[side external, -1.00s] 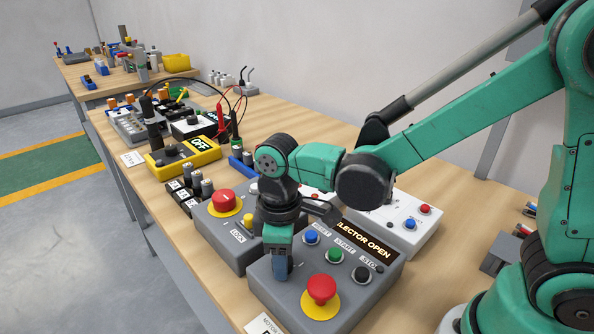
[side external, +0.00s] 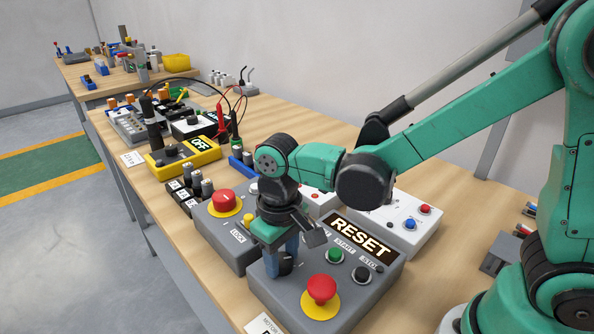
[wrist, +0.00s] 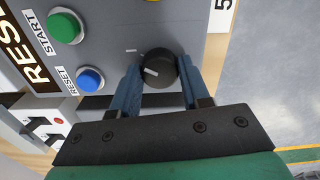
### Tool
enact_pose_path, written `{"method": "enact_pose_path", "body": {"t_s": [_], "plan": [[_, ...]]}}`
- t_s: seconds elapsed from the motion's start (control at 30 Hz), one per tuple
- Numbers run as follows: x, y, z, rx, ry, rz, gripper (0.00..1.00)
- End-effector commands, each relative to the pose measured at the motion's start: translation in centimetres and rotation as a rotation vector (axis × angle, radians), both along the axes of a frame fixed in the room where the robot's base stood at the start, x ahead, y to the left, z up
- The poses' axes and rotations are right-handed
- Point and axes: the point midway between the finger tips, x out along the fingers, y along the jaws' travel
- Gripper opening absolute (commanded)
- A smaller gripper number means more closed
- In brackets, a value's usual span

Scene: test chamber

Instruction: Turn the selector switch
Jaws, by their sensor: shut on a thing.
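The selector switch is a round black knob (wrist: 157,66) with a white pointer mark, on the grey control box (side external: 261,292). In the wrist view it sits between the two blue fingers of my gripper (wrist: 159,78), which is shut on it. The box's display (side external: 361,238) reads RESET.
A red emergency button (side external: 321,289) stands just in front of my gripper. A green START button (side external: 335,256) and a black button (side external: 361,274) lie to the right. The blue RESET button (wrist: 90,79) is close to one finger. Another grey box with a red button (side external: 225,202) stands behind.

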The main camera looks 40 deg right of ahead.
Motion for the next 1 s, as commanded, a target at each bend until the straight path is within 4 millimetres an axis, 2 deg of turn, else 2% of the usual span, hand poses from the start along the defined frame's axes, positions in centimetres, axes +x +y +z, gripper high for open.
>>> {"method": "enact_pose_path", "body": {"t_s": [0.43,0.47,0.57,0.87,1.0], "plan": [[0.02,0.01,0.02,0.000,0.000,-0.012,0.00],[0.02,0.01,0.02,0.000,0.000,-0.012,0.44],[0.02,0.01,0.01,0.000,0.000,-0.011,0.72],[0.01,0.00,0.05,0.000,0.000,-0.011,0.73],[0.04,0.01,0.90,0.000,0.000,-0.010,0.73]]}}
